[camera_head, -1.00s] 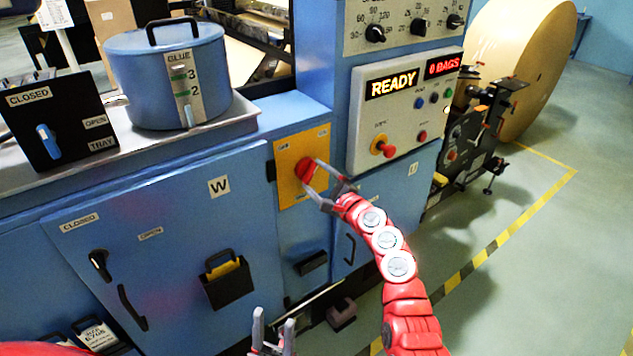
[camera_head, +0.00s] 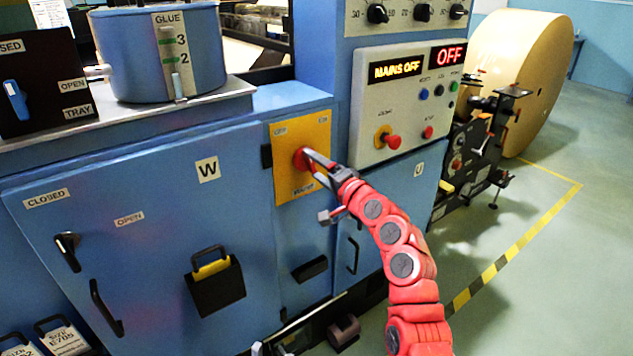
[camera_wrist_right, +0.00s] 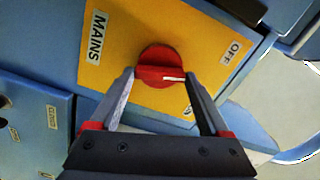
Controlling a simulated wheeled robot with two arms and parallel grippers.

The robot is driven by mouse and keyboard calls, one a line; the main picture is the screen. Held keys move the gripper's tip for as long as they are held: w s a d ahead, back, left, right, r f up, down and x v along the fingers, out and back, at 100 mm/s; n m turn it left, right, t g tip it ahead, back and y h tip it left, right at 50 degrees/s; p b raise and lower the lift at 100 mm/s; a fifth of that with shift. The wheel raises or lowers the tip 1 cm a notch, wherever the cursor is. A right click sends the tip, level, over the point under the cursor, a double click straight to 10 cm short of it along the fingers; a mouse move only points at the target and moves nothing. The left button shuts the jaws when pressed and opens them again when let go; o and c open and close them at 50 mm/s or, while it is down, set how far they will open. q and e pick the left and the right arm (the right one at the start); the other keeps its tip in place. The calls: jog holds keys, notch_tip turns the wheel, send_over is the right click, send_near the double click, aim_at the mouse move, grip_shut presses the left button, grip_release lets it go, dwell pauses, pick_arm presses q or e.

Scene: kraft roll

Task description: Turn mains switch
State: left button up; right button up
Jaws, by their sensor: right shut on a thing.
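The mains switch is a red round knob (camera_head: 301,160) on a yellow plate (camera_head: 287,182) on the blue machine front. In the right wrist view the knob (camera_wrist_right: 158,62) has a white mark pointing right. The plate there reads MAINS and OFF; another label is partly hidden by a finger. My right gripper (camera_head: 309,165) is shut on the knob, with one finger on each side of it in the right wrist view (camera_wrist_right: 158,76). The display (camera_head: 397,69) reads MAINS OFF, and the red one beside it OFF. My left gripper (camera_head: 269,349) barely shows at the bottom edge, its tips apart.
A control panel (camera_head: 408,111) with a red button on yellow (camera_head: 391,141) is right of the plate. A glue pot (camera_head: 130,60) stands on the left ledge. A cabinet door (camera_head: 130,180) with handles is below it. A large kraft roll (camera_head: 515,70) stands at the right; floor beyond is clear.

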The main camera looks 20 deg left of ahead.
jog(key=n+b, duration=0.1)
jog(key=b, duration=0.1)
jog(key=n+b, duration=0.2)
jog(key=shift+f, duration=0.3)
jog(key=shift+r+n+b, duration=0.2)
jog(key=shift+n+b, duration=1)
jog(key=shift+b, duration=0.15)
jog(key=o, duration=1.2)
jog(key=shift+r, duration=0.1)
jog(key=v, duration=1.7)
jog(key=shift+s+d+p, duration=0.15)
jog(key=shift+d+p, duration=0.05)
jog(key=shift+p, duration=0.15)
